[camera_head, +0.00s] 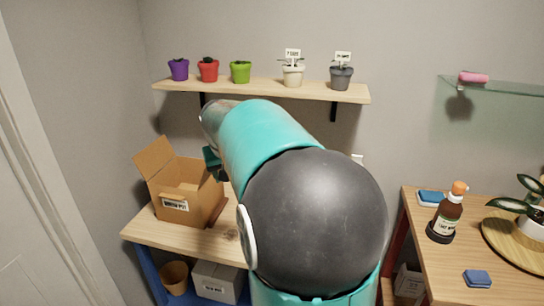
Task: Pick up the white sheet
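I cannot make out a white sheet for certain. A small white patch (357,158) shows against the wall just right of my arm, and I cannot tell what it is. My arm fills the middle of the view and hides much of the left table. Part of my gripper (212,162), dark teal, shows beside the open cardboard box, left of the arm. Its fingertips are not clear, so I cannot tell whether it is open or holds anything.
The cardboard box (187,205) stands on the left wooden table (150,232). A wall shelf (262,87) above bears several small pots. The right table (437,284) carries a brown bottle (446,213), blue pads (477,278) and a plant on a round board (498,238).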

